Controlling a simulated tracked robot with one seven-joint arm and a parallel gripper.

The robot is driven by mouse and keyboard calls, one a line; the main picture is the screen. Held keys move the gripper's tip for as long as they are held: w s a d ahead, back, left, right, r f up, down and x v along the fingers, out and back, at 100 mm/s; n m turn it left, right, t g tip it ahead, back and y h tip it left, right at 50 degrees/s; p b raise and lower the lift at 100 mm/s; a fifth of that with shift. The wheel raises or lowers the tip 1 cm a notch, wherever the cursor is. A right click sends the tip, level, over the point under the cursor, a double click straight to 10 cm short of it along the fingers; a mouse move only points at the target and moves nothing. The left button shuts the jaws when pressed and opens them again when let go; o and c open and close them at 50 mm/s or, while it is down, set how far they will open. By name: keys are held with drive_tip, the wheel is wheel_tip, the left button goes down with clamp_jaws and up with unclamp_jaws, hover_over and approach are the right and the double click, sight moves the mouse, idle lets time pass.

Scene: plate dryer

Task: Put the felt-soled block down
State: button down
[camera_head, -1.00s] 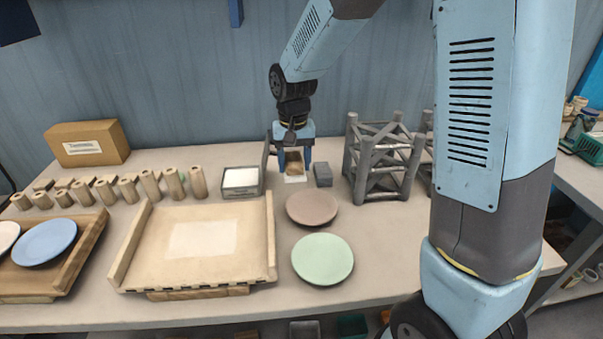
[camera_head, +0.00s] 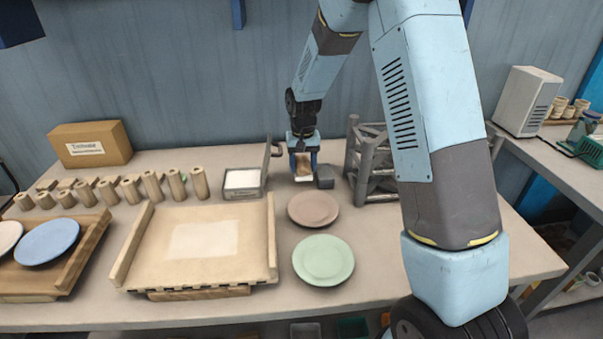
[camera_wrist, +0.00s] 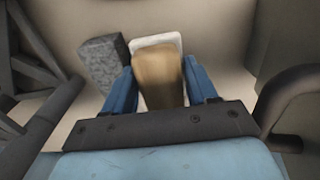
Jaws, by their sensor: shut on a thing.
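The felt-soled block (camera_head: 304,164) is tan, with a white layer at its lower end. It is between the fingers of my gripper (camera_head: 303,163), which is shut on it over the back of the table. In the wrist view the tan block (camera_wrist: 158,78) sits between the two blue fingers (camera_wrist: 160,88), and its white layer shows at the far end. I cannot tell whether the white layer touches the tabletop.
A grey speckled block (camera_head: 324,178) stands close on the right, also in the wrist view (camera_wrist: 102,62). A grey rack (camera_head: 372,165) is further right. An open box with a white pad (camera_head: 242,180) is left. A brown plate (camera_head: 313,209) and green plate (camera_head: 323,260) lie in front.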

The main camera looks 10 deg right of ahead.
sight(303, 173)
drive_tip(key=shift+w+f, duration=0.2)
drive_tip(key=shift+f, duration=1.55)
drive_tip(key=shift+f, duration=0.1)
drive_tip(key=c, duration=0.6)
unclamp_jaws()
